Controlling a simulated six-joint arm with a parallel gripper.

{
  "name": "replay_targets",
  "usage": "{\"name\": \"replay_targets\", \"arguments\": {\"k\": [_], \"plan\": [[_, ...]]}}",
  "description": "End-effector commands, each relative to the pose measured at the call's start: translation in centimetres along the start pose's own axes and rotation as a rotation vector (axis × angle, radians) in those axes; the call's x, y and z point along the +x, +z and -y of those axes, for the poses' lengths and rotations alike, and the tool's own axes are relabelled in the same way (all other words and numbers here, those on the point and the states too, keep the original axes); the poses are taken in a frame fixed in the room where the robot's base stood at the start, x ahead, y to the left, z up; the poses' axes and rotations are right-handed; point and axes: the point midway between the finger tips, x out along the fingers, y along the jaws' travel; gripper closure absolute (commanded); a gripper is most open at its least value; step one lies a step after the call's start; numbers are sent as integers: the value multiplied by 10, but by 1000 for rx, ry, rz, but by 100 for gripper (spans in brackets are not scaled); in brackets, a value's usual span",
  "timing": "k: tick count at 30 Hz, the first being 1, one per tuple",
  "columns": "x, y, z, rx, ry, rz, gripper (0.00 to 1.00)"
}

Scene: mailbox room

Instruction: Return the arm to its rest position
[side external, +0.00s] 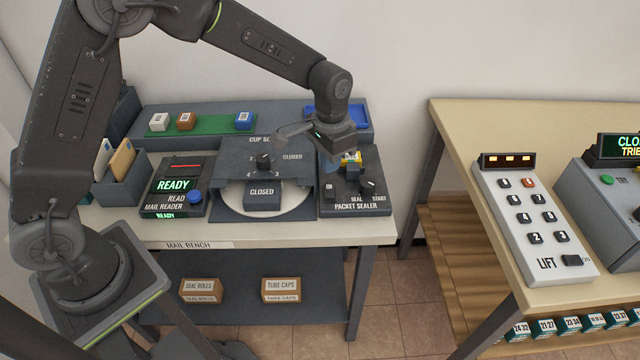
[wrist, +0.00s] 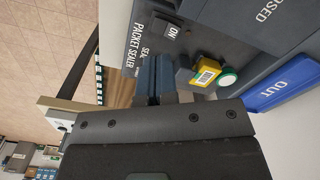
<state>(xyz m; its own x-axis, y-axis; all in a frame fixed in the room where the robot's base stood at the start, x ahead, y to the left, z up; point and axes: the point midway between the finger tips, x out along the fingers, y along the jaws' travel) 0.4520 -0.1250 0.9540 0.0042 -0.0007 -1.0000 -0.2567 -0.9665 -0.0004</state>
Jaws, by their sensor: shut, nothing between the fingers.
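My gripper (side external: 346,158) is at the end of my raised arm, above the rear part of the packet sealer (side external: 350,199) on the mail bench. In the wrist view my gripper's two fingers (wrist: 155,82) are together, with nothing between them. The packet sealer (wrist: 148,42) also shows there. A yellow piece with a barcode label (wrist: 206,74) sits on the sealer beside the fingers, apart from them in the picture. It is partly hidden behind my gripper in the side view.
The mail reader (side external: 174,187) shows READY. The cup sorter (side external: 262,165) reads CLOSED. A blue OUT tray (side external: 361,114) is behind the sealer. Three small blocks stand on a green strip (side external: 212,125). A second table (side external: 470,135) with a lift panel (side external: 536,220) stands right, across a gap.

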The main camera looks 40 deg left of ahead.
Motion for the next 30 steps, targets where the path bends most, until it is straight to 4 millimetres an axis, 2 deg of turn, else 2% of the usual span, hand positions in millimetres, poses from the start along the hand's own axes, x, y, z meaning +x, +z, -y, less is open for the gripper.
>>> {"name": "replay_targets", "arguments": {"k": [5, 9, 15, 18, 22, 27, 30], "plan": [[-46, 21, 7, -31, -6, -62, 100], [-94, 56, 13, -69, -14, -135, 100], [-144, 116, 18, -127, -27, -240, 100], [-160, 148, 18, -154, -35, -293, 100], [-172, 189, 16, -190, -45, -361, 100], [-175, 232, 13, -229, -56, -436, 100], [-173, 247, 11, -243, -61, -464, 100]]}}
